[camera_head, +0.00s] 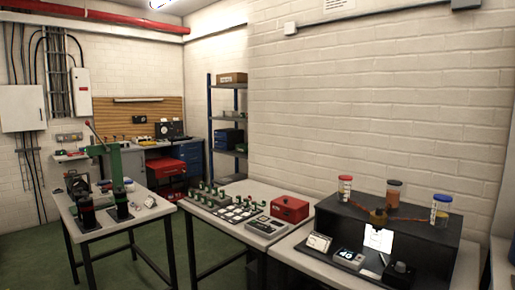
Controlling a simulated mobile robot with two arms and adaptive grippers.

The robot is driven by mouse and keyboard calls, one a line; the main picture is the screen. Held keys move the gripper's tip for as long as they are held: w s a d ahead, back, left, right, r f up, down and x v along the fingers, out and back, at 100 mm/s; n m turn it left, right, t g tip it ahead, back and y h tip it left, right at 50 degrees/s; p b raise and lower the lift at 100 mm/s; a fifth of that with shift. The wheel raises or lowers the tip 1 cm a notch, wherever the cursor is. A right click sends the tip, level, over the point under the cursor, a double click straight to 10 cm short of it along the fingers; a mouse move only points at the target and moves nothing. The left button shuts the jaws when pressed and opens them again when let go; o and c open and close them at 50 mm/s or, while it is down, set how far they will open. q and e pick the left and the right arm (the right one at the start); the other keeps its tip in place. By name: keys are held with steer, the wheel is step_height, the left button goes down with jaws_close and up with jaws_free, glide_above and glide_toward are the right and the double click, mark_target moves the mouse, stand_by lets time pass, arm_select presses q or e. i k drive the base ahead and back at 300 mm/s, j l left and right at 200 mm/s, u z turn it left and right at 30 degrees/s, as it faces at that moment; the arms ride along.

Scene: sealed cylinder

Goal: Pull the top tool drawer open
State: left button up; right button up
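I cannot tell which holds the top tool drawer, nor whether any drawer is pulled out. Neither of my grippers shows in the head view.
A left table (146,212) carries a green press (116,165). A middle table holds a red box (290,209). A black stand (333,216) with several jars fills the right. Blue-framed shelves (210,120) stand behind. Green floor (35,255) is clear at left.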

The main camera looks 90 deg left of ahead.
mark_target(189, 147)
steer(key=u, duration=3.3)
steer(key=i+j+u, duration=1.05)
steer(key=i, duration=0.4)
steer(key=i+u, duration=0.35)
steer(key=i, duration=0.45)
steer(key=i+j+z, duration=0.1)
steer(key=i, duration=1.8)
steer(key=i+z, duration=0.15)
steer(key=i, duration=1.75)
steer(key=i+z, duration=0.25)
steer(key=i, duration=0.25)
steer(key=i+z, duration=0.25)
steer(key=i, duration=0.2)
steer(key=i+j+z, duration=0.1)
steer(key=i+z, duration=0.15)
steer(key=i, duration=0.25)
steer(key=i+j+z, duration=0.25)
steer(key=i, duration=0.2)
steer(key=i+l+z, duration=0.25)
steer(key=i+z, duration=0.15)
steer(key=i+l+z, duration=0.1)
steer(key=i+z, duration=0.25)
steer(key=i, duration=0.3)
steer(key=i+z, duration=0.4)
steer(key=i, duration=0.15)
steer(key=i+j+z, duration=0.25)
steer(key=i+z, duration=0.15)
steer(key=i, duration=0.1)
